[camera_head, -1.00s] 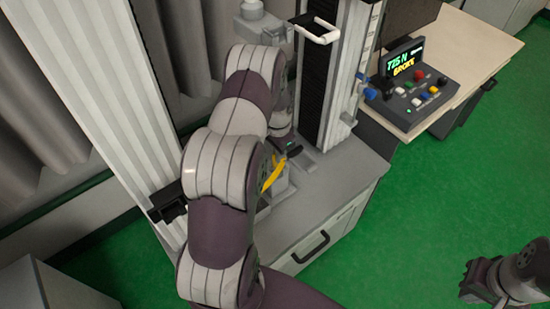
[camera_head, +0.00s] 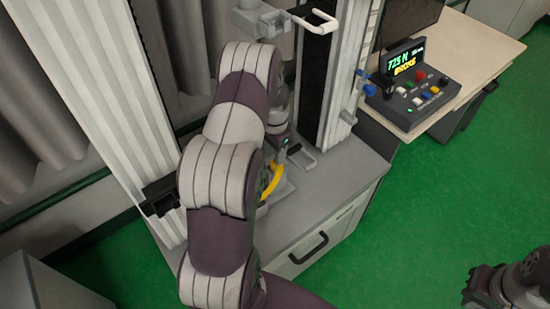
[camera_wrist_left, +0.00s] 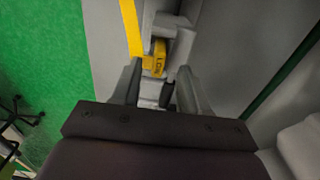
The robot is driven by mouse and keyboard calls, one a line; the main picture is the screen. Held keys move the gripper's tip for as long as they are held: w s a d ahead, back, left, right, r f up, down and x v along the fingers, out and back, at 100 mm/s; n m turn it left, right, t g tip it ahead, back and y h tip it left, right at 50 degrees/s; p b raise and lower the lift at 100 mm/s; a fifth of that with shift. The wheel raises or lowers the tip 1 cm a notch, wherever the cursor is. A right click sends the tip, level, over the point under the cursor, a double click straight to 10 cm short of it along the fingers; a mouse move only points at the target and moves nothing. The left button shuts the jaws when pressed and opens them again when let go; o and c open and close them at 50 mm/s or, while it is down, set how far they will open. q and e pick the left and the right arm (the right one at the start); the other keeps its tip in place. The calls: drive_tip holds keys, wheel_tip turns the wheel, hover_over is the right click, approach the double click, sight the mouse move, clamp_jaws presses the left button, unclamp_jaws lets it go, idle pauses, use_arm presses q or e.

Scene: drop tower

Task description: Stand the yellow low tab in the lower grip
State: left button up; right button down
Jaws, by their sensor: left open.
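The yellow low tab (camera_wrist_left: 158,58), marked with dark lettering, stands upright at the grey lower grip (camera_wrist_left: 182,45) in the left wrist view. I cannot tell how deep it sits in the grip. My left gripper (camera_wrist_left: 160,72) is open, with one finger on each side of the tab and a gap visible. In the head view my left arm hides most of the grip, and my left gripper (camera_head: 284,152) is low over the machine base. My right gripper (camera_head: 472,288) is at the bottom right, far from the grip; its fingers are too unclear to read.
A yellow curved bar (camera_head: 274,180) shows beside my left gripper. The machine column (camera_head: 322,90) and a white bracket (camera_head: 315,22) rise behind. A control box (camera_head: 408,85) reads 725 N.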

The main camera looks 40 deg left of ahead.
use_arm(q)
drive_tip(key=s+d+r+n, duration=0.1)
drive_tip(key=s+d+r, duration=0.2)
drive_tip(key=d+r, duration=0.6)
drive_tip(key=s+d+r+n+t, duration=0.1)
drive_tip(key=s+d+r+n, duration=0.1)
drive_tip(key=s+d, duration=0.8)
drive_tip(key=shift+s+r, duration=0.8)
drive_tip(key=shift+s, duration=0.1)
drive_tip(key=shift+s, duration=0.1)
